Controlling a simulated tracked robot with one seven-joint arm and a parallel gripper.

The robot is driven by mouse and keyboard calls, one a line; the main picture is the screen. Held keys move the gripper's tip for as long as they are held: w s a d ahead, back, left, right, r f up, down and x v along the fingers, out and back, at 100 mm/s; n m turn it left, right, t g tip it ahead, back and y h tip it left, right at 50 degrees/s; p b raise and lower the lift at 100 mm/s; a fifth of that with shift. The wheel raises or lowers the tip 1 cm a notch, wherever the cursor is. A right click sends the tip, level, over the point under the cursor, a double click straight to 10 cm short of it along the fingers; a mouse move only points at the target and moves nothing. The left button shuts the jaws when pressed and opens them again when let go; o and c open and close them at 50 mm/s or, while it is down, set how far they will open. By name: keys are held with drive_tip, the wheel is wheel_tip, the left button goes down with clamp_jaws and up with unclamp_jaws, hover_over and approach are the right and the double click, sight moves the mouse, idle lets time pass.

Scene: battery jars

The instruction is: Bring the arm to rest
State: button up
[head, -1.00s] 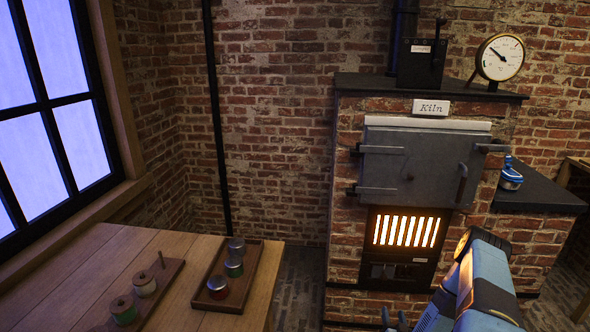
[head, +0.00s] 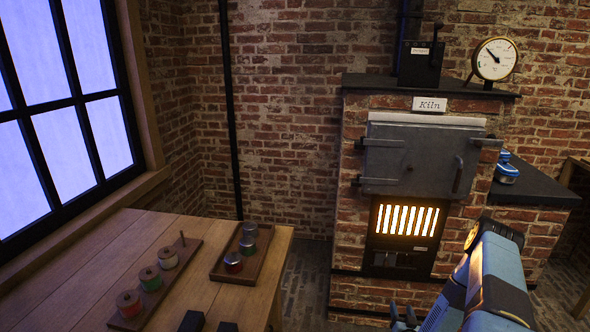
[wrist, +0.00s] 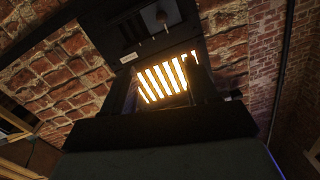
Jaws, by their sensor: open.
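My blue arm stands at the lower right of the head view, in front of the kiln (head: 354,250). My gripper (head: 405,318) shows only partly at the bottom edge there, low before the kiln's brick base. In the wrist view my gripper (wrist: 162,80) shows as two dark fingers set apart, with the glowing grate (wrist: 168,79) seen between and behind them. It is open, and no object shows between the fingers.
A wooden table (head: 95,262) at left carries a tray (head: 222,270) of small jars and a rack (head: 190,250) of spools. Floor (head: 308,275) lies between table and kiln.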

drive_tip(key=w+r+n+g+y, duration=0.1)
drive_tip(key=w+r+n+g, duration=0.1)
drive_tip(key=w+r, duration=0.55)
drive_tip(key=w+r+n+g+y, duration=0.15)
drive_tip(key=w+r, duration=0.25)
drive_tip(key=r, duration=0.7)
drive_tip(key=s+a+r+n+g, duration=0.1)
drive_tip(key=a+r, duration=0.1)
drive_tip(key=r, duration=0.9)
drive_tip(key=s+a+r+n+g, duration=0.1)
drive_tip(key=a+r+g, duration=0.1)
drive_tip(key=r, duration=0.8)
drive_tip(key=s+a+r+g+h, duration=0.1)
drive_tip(key=s+a+r, duration=0.2)
drive_tip(key=s+r, duration=0.55)
drive_tip(key=s+a+r+g+h, duration=0.1)
drive_tip(key=s+a+r+g, duration=0.15)
drive_tip(key=s+r, duration=0.6)
drive_tip(key=s+a+r, duration=0.2)
drive_tip(key=s, duration=0.6)
drive_tip(key=s+a+r+m+g+y, duration=0.1)
drive_tip(key=s+a+r, duration=0.1)
drive_tip(key=s, duration=0.6)
drive_tip(key=s+a+r, duration=0.2)
drive_tip(key=s+r, duration=0.1)
drive_tip(key=s, duration=0.4)
drive_tip(key=shift+s+a+r+g+y, duration=0.2)
drive_tip(key=shift+s+a+g+y, duration=0.1)
drive_tip(key=shift+s+g+y, duration=0.1)
